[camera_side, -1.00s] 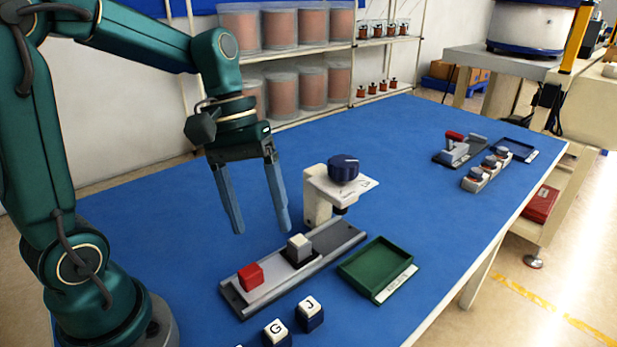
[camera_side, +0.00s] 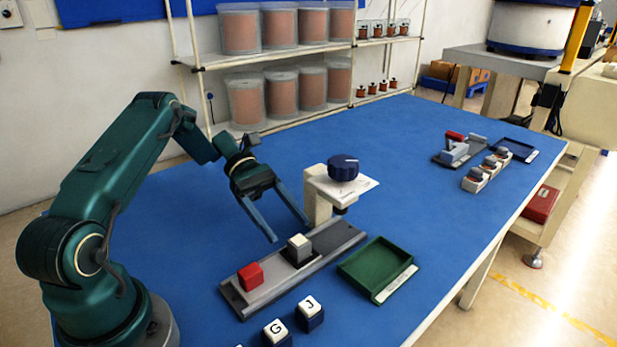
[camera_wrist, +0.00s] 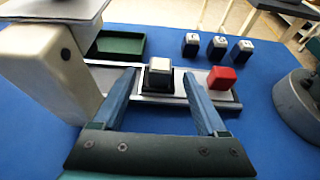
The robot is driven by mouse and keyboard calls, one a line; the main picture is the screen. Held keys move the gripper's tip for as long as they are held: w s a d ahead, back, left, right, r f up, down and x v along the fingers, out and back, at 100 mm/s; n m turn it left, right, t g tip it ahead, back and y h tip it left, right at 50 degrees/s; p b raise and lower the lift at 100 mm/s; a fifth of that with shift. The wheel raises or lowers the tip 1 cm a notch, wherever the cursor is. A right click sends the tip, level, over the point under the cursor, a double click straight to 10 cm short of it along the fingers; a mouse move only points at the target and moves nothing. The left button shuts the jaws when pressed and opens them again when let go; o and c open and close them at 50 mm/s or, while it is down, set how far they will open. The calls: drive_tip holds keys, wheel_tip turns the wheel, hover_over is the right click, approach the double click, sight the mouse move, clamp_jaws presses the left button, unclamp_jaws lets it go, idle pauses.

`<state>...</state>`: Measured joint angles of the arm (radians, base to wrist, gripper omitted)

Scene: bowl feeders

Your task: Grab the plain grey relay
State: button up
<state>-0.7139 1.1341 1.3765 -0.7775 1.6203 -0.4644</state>
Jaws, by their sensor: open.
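The plain grey relay (camera_side: 299,249), a pale grey cube on a black base, sits upright in the metal channel of the fixture (camera_side: 265,294). In the wrist view the relay (camera_wrist: 160,66) shows between the two fingertips, farther out. My gripper (camera_side: 289,231) is open and empty. It is tilted, with its fingers pointing down toward the relay from the far side. In the side view its fingertips are just behind and above the relay; I cannot tell the exact gap. In the wrist view my gripper (camera_wrist: 159,73) has a finger on either side of the relay.
A red block (camera_side: 250,275) sits at the left end of the fixture. A white post with a dark blue knob (camera_side: 343,168) stands close behind the relay. A green tray (camera_side: 375,265) lies to the right. Lettered blocks (camera_side: 310,313) stand in front. Blue mat is clear behind.

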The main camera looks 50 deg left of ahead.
sight(294, 237)
drive_tip(key=shift+x, duration=2.4)
drive_tip(key=shift+c, duration=0.3)
clamp_jaws()
